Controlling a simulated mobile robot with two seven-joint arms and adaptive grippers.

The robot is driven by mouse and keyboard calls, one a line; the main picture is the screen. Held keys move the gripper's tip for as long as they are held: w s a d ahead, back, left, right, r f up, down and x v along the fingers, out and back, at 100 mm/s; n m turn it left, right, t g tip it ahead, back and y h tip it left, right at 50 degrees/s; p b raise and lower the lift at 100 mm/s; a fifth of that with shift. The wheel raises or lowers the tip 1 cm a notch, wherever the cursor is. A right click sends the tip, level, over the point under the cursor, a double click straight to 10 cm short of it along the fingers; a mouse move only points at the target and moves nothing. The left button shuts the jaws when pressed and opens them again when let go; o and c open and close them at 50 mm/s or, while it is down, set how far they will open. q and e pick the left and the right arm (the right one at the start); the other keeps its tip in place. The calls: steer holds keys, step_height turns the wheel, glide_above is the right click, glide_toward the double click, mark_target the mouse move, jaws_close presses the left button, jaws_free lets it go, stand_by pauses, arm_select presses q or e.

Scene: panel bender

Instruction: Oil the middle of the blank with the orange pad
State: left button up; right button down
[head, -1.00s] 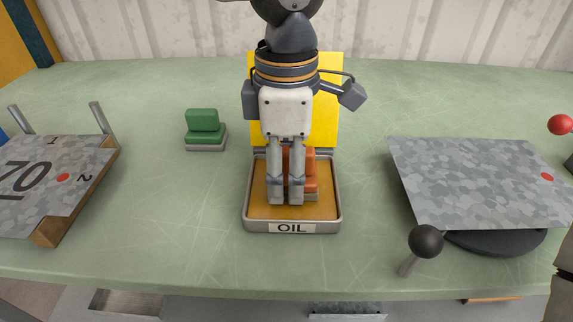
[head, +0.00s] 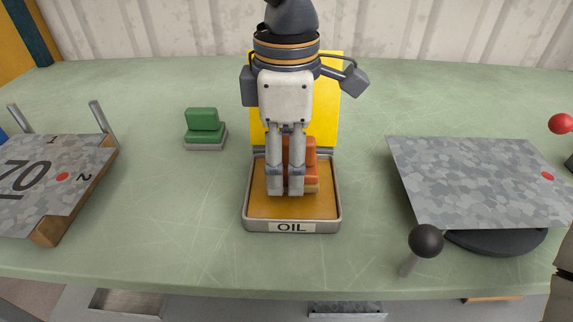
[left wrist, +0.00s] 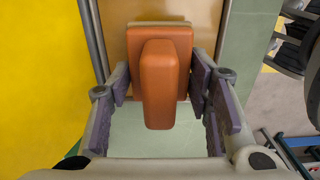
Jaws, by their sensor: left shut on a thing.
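My left gripper (head: 285,188) comes down from above over the oil tray (head: 248,222) and is shut on the orange pad (head: 308,152). The blank (head: 480,180), a mottled grey sheet, lies on a dark round base (head: 500,240) at the right. It has a red dot near its right corner. My right gripper is not in view.
A green pad (head: 203,120) stands left of the tray. A yellow panel (head: 325,110) rises behind the tray. A black knob (head: 426,240) stands before the blank's near edge. A plate on a wooden block (head: 65,190) sits far left. Bench between tray and blank is clear.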

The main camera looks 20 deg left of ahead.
mark_target(287, 139)
arm_select(q)
steer(key=shift+r, duration=2.7)
